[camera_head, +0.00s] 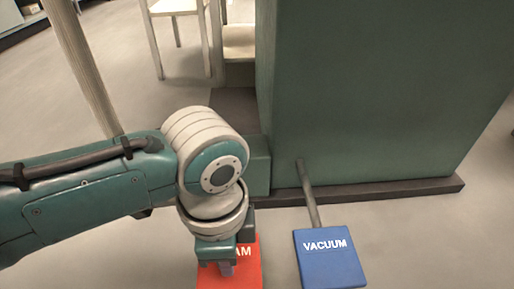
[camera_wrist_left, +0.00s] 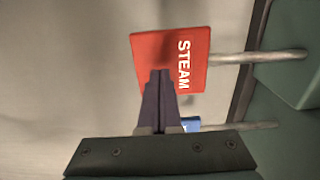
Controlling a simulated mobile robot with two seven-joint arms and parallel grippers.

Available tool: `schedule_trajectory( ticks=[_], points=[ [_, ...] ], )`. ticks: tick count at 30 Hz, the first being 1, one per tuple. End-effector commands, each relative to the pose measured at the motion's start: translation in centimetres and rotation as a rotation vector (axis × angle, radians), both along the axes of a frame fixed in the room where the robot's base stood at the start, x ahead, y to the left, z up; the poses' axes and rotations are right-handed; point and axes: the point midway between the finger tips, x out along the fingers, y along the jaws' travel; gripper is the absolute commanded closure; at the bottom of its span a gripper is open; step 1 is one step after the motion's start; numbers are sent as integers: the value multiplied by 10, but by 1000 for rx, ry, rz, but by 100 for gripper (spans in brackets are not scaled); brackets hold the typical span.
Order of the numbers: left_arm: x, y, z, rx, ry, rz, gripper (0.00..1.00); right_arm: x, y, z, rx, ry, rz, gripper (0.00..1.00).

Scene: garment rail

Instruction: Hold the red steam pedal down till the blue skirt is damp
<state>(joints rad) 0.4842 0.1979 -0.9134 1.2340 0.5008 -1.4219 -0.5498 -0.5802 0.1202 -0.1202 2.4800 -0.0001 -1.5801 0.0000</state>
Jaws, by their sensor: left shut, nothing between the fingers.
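The red steam pedal (camera_head: 248,268) is at the bottom of the head view, partly covered by my left gripper. In the left wrist view the red pedal (camera_wrist_left: 158,54) shows its white STEAM label and a grey rod joining it to the green cabinet. My left gripper (camera_head: 222,270) is shut and empty, with its fingers over the pedal. In the wrist view the fingertips (camera_wrist_left: 161,72) overlap the pedal's near part; I cannot tell whether they touch it. The blue skirt is not in view. My right gripper is not in view.
A blue VACUUM pedal (camera_head: 330,258) on its own rod is right of the red one. The green cabinet (camera_head: 370,90) stands behind both on a dark base. A pale chair or stand (camera_head: 180,8) is at the back. Grey floor lies clear at the right.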

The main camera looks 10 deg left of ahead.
Motion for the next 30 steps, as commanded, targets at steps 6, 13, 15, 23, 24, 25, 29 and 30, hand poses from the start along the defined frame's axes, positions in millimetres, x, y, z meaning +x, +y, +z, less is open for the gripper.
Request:
schedule_trajectory(
  ticks=[6, 13, 15, 23, 24, 25, 29, 30],
  points=[
    [0, 0, 0, 0, 0, 0, 100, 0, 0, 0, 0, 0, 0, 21],
    [0, 0, -2, 0, 0, 0, 100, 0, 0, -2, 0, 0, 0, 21],
    [0, 0, -7, 0, 0, 0, 100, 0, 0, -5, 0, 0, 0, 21],
    [0, 0, -23, 0, 0, 0, 100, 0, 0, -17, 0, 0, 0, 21],
    [0, 0, -25, 0, 0, 0, 100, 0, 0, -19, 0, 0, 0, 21],
    [0, 0, -27, 0, 1, 0, 100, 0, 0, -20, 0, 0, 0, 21],
    [0, 0, -35, 0, 1, -1, 100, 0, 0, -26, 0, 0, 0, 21],
    [0, 0, -38, 0, 1, -1, 100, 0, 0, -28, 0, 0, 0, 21]
  ],
)
